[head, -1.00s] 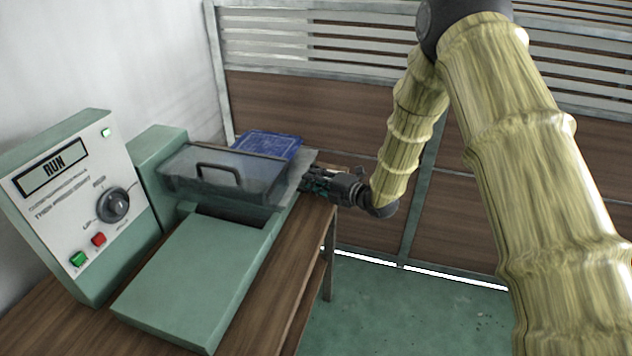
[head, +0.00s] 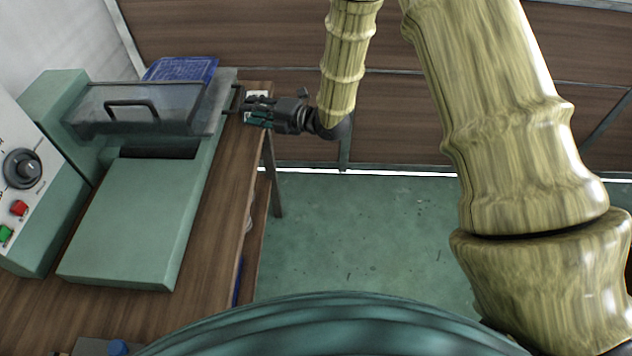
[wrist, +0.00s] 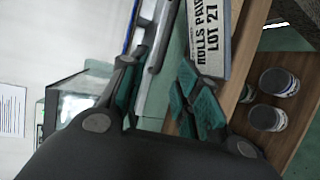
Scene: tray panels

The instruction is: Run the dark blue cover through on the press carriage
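The dark blue cover (head: 181,69) lies flat behind the smoky hood of the press, with pale markings on its face; the hood hides its near part. A thin blue strip at the top of the wrist view (wrist: 130,28) looks like its edge. A grey plate (head: 222,90), seemingly the carriage, sticks out to the right of the hood. My gripper (head: 240,106) is beside the plate's right edge. In the wrist view my gripper's fingers (wrist: 160,92) are spread, with a grey bar (wrist: 157,42) showing between them; whether they touch it I cannot tell.
The green press has a flat front bed (head: 135,215), a hood handle (head: 132,106), a knob (head: 22,168) and red and green buttons. A lettered plate (wrist: 212,35) is close by my fingers. Two capped jars (wrist: 272,112) sit right of it. Open floor lies right of the bench.

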